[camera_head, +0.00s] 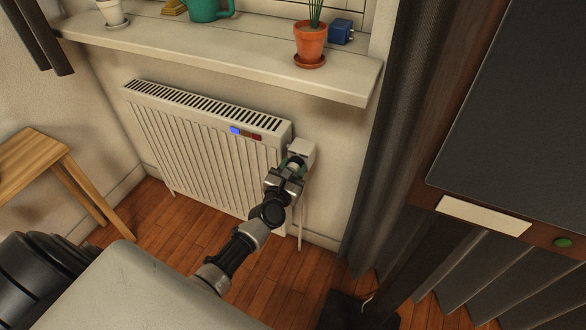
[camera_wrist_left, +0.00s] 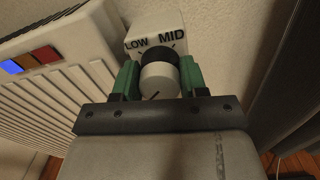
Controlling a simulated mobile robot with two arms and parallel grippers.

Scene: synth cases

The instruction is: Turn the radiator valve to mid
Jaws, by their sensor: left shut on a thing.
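The radiator (camera_head: 205,150) is a white ribbed panel under the window sill. Its valve (camera_head: 303,150) is a white box at its right end. In the left wrist view the valve box (camera_wrist_left: 150,22) bears the words LOW and MID. The valve's knob (camera_wrist_left: 159,80) is round, with a dark collar, a white cap and a dark line low on the cap. My left gripper (camera_head: 291,168) is shut on the knob, its green fingers (camera_wrist_left: 160,80) on either side. The fingers hide the knob's sides. My right gripper is not in view.
An indicator strip on the radiator (camera_wrist_left: 30,61) shows blue, dark red and orange parts; blue is brightest. The window sill (camera_head: 215,50) above holds a potted plant (camera_head: 310,43), a teal watering can (camera_head: 203,10) and a blue box (camera_head: 341,31). A dark curtain (camera_head: 385,130) hangs close right of the valve.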

